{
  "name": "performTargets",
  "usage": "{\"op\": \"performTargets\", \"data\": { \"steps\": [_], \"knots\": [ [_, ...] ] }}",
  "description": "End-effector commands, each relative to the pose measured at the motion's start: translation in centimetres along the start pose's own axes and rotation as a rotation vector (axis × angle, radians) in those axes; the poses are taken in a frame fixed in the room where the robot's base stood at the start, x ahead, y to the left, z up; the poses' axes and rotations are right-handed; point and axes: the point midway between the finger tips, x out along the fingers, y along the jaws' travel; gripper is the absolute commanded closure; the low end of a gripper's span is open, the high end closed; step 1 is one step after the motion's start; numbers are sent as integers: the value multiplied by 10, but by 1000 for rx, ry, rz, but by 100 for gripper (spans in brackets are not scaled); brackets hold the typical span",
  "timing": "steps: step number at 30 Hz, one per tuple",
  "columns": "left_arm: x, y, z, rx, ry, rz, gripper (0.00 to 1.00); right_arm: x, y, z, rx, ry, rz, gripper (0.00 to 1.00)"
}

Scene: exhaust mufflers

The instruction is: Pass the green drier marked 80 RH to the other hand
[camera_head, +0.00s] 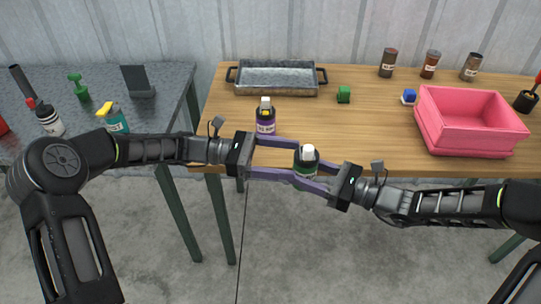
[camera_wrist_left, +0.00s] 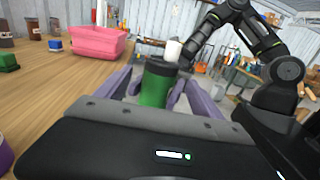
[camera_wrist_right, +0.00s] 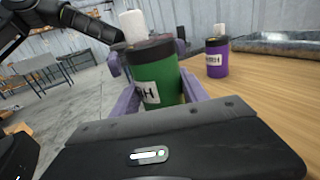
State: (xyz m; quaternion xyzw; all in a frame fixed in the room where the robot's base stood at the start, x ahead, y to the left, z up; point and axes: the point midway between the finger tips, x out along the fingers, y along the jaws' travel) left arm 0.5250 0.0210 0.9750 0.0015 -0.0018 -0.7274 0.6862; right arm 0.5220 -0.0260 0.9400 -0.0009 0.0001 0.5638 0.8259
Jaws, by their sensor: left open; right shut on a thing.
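The green drier (camera_head: 306,163) is a dark green bottle with a black shoulder and a white cap. It is upright in the air just off the table's front edge. My right gripper (camera_head: 308,178) is shut on it. The right wrist view shows the drier (camera_wrist_right: 157,78) close up, with part of a white label ending in "RH". My left gripper (camera_head: 300,160) is open, its fingers reaching to either side of the drier from the left. In the left wrist view the drier (camera_wrist_left: 157,84) stands between the left fingers, which look apart from it.
A purple bottle (camera_head: 265,118) with a white cap stands on the wooden table (camera_head: 370,130) just behind the grippers. Farther back are a metal tray (camera_head: 277,92), a green block (camera_head: 343,94), a blue block (camera_head: 408,97) and a pink bin (camera_head: 470,140). A grey table (camera_head: 165,85) stands left.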

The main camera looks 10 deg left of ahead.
Motion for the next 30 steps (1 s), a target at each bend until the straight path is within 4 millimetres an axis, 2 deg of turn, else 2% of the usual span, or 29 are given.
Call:
{"op": "performTargets", "data": {
  "steps": [6,12,17,25,30],
  "knots": [
    [42,-1,0,0,-1,-4,23,0,0,0,0,-1,0,94],
    [69,-1,0,0,0,-2,23,0,0,0,0,-1,0,94],
    [77,0,0,-1,0,0,23,0,0,0,0,-1,0,94],
    [77,0,0,0,0,0,23,0,0,0,0,-1,0,94],
    [77,0,0,0,0,0,37,0,0,0,0,-1,0,94]
  ]
}}
